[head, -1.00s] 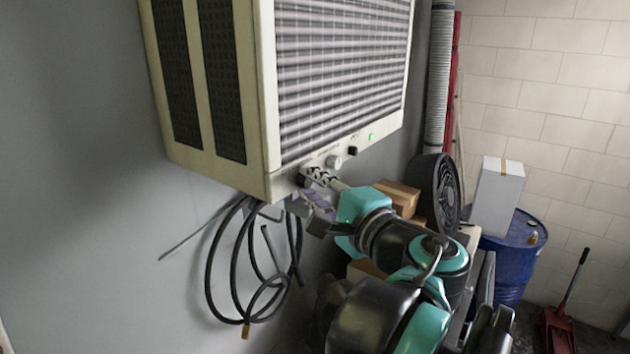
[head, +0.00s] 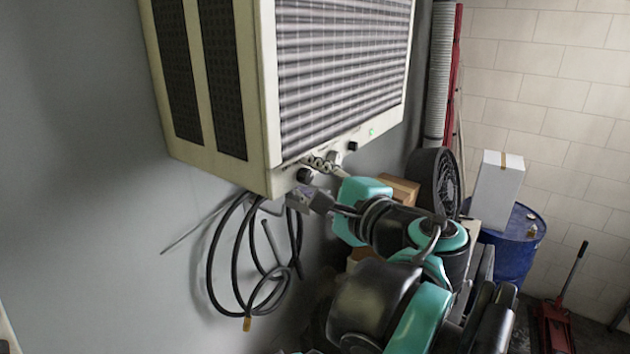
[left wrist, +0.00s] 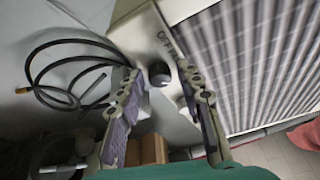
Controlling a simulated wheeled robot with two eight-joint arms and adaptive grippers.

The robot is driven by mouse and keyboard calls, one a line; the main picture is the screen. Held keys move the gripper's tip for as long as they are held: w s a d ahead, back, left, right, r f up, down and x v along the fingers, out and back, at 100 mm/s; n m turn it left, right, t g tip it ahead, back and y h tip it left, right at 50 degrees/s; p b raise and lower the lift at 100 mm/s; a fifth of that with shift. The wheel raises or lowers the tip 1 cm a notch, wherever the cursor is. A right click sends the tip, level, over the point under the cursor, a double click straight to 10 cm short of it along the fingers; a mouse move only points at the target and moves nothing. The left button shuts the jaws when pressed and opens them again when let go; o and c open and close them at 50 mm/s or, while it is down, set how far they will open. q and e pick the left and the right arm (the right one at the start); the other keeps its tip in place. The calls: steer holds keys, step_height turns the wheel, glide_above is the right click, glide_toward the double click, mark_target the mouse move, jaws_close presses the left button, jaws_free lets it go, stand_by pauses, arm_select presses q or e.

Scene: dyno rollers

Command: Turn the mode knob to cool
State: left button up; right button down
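A cream wall unit (head: 225,168) with a slatted front has a row of controls along its lower front edge. A dark round knob (head: 304,175) is at the near end of that row; it also shows in the left wrist view (left wrist: 159,74), with partly legible lettering starting "OFF" beside it. My left gripper (head: 308,181) is open, its two fingers on either side of the dark knob. The left wrist view shows gaps between knob and fingers. The knob's pointer direction is too small to tell. My right gripper is not in view.
Farther along the panel are a pale knob (head: 334,158), a small black control (head: 352,146) and a green light (head: 371,132). Black hoses (head: 240,270) hang below the unit.

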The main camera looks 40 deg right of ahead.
arm_select(q)
steer(key=shift+w, duration=0.2)
steer(key=s, duration=0.7)
steer(key=shift+s+a+r, duration=0.25)
steer(key=shift+a, duration=0.15)
